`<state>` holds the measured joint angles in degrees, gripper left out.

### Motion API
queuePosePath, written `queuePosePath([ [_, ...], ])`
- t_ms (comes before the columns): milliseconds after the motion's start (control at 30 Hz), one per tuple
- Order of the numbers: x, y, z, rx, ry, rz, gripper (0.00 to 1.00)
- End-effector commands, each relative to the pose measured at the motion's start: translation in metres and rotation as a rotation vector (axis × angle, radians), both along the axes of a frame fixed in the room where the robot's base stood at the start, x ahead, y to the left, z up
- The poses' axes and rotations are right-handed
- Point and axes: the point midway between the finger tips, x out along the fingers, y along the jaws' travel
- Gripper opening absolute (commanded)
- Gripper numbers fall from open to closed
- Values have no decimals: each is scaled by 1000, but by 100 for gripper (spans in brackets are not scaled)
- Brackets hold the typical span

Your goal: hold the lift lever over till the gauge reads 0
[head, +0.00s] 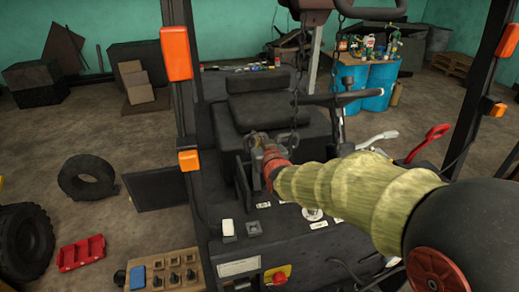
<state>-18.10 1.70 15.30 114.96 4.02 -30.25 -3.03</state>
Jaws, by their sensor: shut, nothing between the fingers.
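My gripper (259,141) is at the end of my arm, in front of the black seat (268,108) of the stripped forklift. It is shut, with nothing seen held in it. I cannot tell which control is the lift lever; a white-handled lever (377,140) and a red-handled lever (431,141) stand to the right, apart from my gripper. A small pale round dial (312,213), perhaps the gauge, lies on the dash below my arm, partly hidden by it. Its reading is too small to make out.
Dark cab posts with orange lamps (175,54) stand left and right. A box with several small switches (163,276) and a red-and-yellow button (279,278) are at the front. Tyres (87,177) and a red tray (81,253) lie left.

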Motion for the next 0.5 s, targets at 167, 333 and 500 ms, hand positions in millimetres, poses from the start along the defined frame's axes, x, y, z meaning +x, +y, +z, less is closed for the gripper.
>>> queuePosePath([
  [167, 39, 11, 4, -27, 89, -1, 0],
  [333, 66, 19, -6, -32, 117, 0, 0],
  [500, 77, 22, -8, -34, 118, 0, 0],
])
